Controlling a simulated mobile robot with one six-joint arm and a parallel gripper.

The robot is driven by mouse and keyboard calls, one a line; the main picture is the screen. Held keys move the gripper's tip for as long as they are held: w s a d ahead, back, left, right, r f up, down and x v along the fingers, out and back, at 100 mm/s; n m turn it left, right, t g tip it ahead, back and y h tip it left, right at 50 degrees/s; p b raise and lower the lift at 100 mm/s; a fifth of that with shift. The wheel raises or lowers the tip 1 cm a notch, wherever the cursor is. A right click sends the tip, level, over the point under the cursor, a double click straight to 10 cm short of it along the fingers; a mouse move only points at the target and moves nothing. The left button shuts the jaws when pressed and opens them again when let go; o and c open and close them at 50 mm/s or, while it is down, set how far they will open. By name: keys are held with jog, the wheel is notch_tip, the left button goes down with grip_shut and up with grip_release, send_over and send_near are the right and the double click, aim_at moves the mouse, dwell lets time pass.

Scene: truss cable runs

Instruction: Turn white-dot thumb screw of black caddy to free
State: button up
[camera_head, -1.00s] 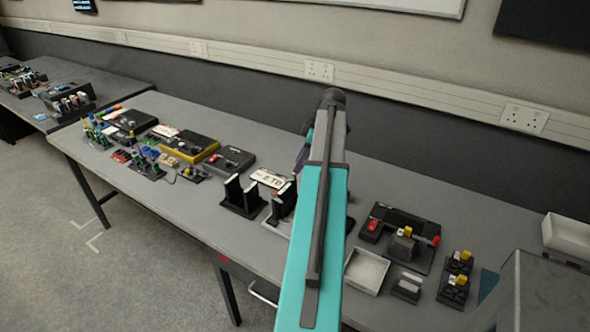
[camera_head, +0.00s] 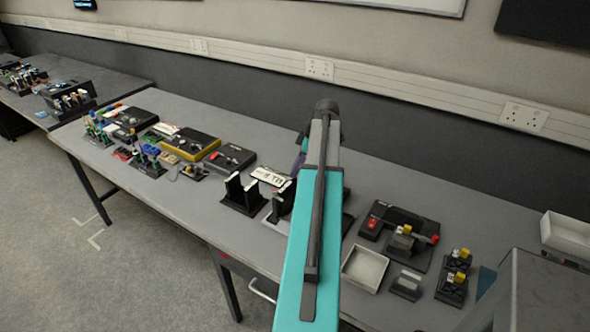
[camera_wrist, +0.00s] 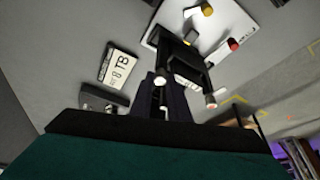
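In the wrist view a black caddy (camera_wrist: 182,54) stands in the upper middle, over a white plate. A light-tipped screw end (camera_wrist: 160,81) shows at its near left, and a second one with a warm-coloured tip (camera_wrist: 211,101) at its near right. I take the left one for the white-dot thumb screw. My gripper (camera_wrist: 165,100) has its dark fingers reaching up at the left screw; the gap between them is too dark to judge, and contact is unclear. In the head view my arm hides the gripper and the caddy's details.
A drive marked 8 TB (camera_wrist: 118,66) lies left of the caddy in the wrist view. In the head view, black upright holders (camera_head: 242,196) stand left of my arm. A white tray (camera_head: 364,268) and a black fixture with red and yellow knobs (camera_head: 405,232) are at the right.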

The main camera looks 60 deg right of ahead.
jog(key=shift+a, duration=0.25)
grip_shut()
jog(key=shift+d, duration=0.15)
jog(key=shift+f+m, duration=0.1)
jog(key=shift+m, duration=0.3)
jog(key=shift+s+m+h+b, duration=0.1)
jog(key=shift+m+h+b, duration=0.55)
jog(key=shift+m, duration=0.45)
jog(key=m, duration=0.1)
jog(key=m+h, duration=0.1)
jog(key=m, duration=0.1)
jog(key=shift+a+b, duration=0.25)
jog(key=shift+b, duration=0.15)
jog(key=m+h, duration=0.1)
jog(key=m, duration=0.3)
jog(key=shift+a+h, duration=0.1)
jog(key=shift+h, duration=0.25)
jog(key=shift+m+g+h, duration=0.5)
jog(key=shift+m, duration=1.4)
